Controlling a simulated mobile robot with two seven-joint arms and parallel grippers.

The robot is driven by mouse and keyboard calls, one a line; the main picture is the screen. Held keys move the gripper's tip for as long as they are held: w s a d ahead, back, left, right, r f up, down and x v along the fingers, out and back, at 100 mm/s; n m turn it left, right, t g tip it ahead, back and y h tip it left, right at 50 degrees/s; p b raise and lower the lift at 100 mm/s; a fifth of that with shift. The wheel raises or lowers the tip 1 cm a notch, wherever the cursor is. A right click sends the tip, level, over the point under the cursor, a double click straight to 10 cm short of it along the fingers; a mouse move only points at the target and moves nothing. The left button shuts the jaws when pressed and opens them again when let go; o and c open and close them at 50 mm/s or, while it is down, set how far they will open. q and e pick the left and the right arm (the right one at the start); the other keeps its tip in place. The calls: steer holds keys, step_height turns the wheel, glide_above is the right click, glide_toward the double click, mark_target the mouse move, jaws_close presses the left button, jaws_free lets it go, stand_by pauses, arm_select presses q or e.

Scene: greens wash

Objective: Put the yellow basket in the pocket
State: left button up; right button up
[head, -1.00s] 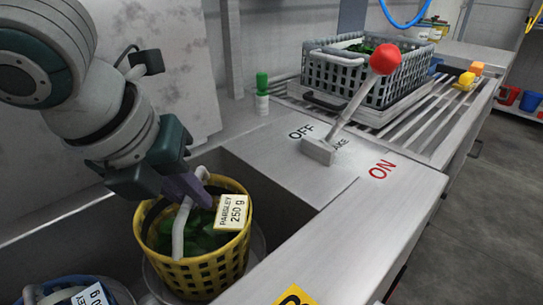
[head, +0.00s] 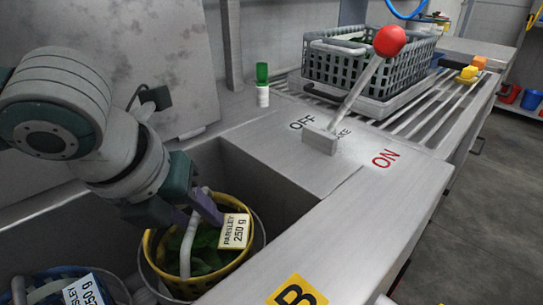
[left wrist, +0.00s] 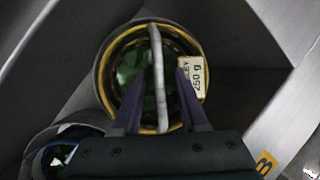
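The yellow basket (head: 212,284), with green leaves and a white "PARSLEY 250 g" tag, sits upright inside the round grey pocket (head: 262,238) in the sunken basin. The pocket's rim surrounds the basket, also in the left wrist view. Its pale handle (head: 188,248) stands up over the middle. My left gripper (head: 193,212) is at the handle, with its two purple fingers apart. In the left wrist view, the yellow basket (left wrist: 104,88) lies below the fingers, and the handle (left wrist: 158,75) runs between them with a gap on both sides. My right gripper is not in view.
A blue-rimmed basket (head: 52,272) with a similar tag stands at lower left. A red-knobbed lever (head: 360,90) stands on the deck between "OFF" and "ON". Beyond are a green-capped bottle (head: 262,88) and a dark grey crate (head: 338,72) on a slatted rack.

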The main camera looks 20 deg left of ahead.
arm_select(q)
steer(key=shift+r, duration=0.1)
steer(key=p+v, duration=0.4)
steer(key=v, duration=0.8)
steer(key=shift+p, duration=0.3)
